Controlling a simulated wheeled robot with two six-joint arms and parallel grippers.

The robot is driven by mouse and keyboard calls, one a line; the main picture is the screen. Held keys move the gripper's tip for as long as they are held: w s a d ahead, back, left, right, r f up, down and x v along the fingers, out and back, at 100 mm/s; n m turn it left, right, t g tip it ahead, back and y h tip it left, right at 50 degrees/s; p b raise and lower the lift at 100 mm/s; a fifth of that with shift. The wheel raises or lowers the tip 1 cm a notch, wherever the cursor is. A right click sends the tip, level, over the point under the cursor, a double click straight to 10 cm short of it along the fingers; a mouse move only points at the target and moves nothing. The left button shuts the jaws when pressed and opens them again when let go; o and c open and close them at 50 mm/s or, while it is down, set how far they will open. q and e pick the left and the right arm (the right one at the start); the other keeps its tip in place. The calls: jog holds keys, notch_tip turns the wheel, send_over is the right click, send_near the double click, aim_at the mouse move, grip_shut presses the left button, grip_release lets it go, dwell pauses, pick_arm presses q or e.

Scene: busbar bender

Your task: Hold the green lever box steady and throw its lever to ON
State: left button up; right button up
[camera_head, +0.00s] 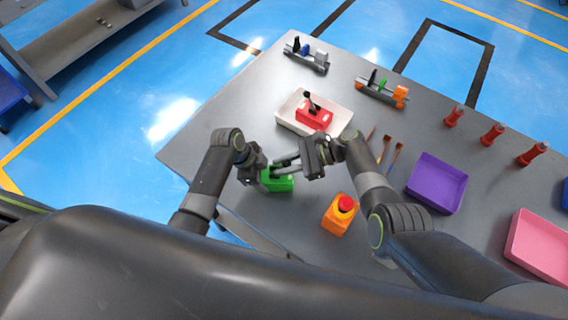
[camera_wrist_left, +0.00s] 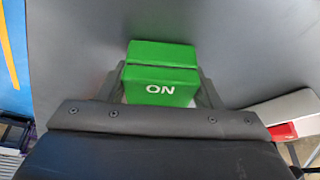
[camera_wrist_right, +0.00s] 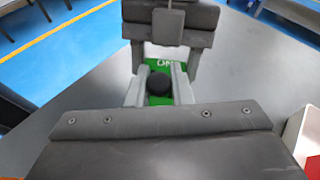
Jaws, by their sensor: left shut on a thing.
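The green lever box (camera_head: 280,184) stands on the grey table near its front left edge. In the left wrist view the box (camera_wrist_left: 160,80) shows the white word ON on one face, between the fingers. My left gripper (camera_head: 262,176) is shut on its sides. My right gripper (camera_head: 285,161) is over the box. In the right wrist view its open fingers (camera_wrist_right: 160,76) stand either side of the lever's round black knob (camera_wrist_right: 159,84), with small gaps. The lever's shaft is hidden below the knob.
A red lever box (camera_head: 314,116) sits in a white tray (camera_head: 340,128) behind the grippers. An orange box with a red button (camera_head: 338,214) stands just right of the green box. Brushes (camera_head: 386,150) and a purple tray (camera_head: 437,184) lie further right.

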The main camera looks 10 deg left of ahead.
grip_shut()
jog(key=shift+a, duration=0.1)
jog(key=shift+s+a+r+h, duration=0.1)
jog(key=shift+a+r+h, duration=0.1)
jog(key=shift+h, duration=0.6)
jog(key=o, duration=0.7)
grip_release()
jog(key=shift+o, duration=0.2)
jog(key=v, duration=1.2)
